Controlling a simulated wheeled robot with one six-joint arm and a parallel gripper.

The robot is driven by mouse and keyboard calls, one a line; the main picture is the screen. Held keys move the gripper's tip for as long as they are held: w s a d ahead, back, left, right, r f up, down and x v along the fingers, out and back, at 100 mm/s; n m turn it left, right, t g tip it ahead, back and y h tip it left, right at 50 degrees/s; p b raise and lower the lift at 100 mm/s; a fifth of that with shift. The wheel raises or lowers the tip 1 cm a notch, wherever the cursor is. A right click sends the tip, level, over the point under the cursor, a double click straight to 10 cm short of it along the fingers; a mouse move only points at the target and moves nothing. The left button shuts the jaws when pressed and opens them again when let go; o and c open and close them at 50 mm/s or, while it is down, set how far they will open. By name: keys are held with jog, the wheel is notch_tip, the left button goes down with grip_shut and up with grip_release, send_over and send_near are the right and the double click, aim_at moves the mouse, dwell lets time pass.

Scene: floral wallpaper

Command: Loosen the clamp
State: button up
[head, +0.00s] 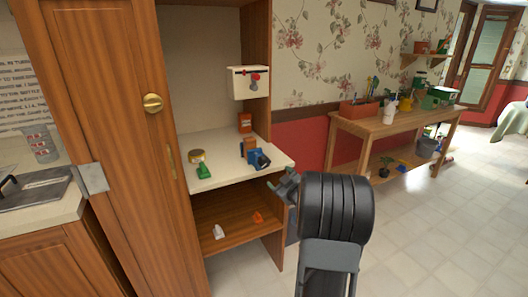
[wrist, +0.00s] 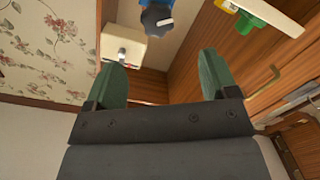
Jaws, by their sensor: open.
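A blue vise-like clamp with dark grey parts (head: 255,157) stands near the front right edge of the cream shelf in the open cabinet. In the wrist view its dark end (wrist: 156,19) shows at the top edge, ahead of my gripper's fingers; the rest is cut off.
A cream box (head: 249,83) is mounted above. Small items lie on the lower wooden shelf (head: 236,226). A wooden bench (head: 385,120) stands right; floor between is clear.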

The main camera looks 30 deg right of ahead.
aim_at(266, 163)
jog(key=w+m, duration=0.2)
jog(key=w, duration=0.2)
jog(key=w+d+m, duration=0.1)
jog(key=w+m, duration=0.1)
jog(key=w, duration=0.3)
jog(key=w+m, duration=0.1)
jog(key=w, duration=0.3)
jog(key=shift+w+d+r+m+t, duration=0.2)
jog(key=shift+d+r+m+t, duration=0.1)
jog(key=shift+d+m, duration=0.1)
jog(key=shift+c, duration=0.4)
jog(key=c, duration=0.8)
jog(key=shift+f, duration=0.1)
jog(key=shift+c, duration=0.2)
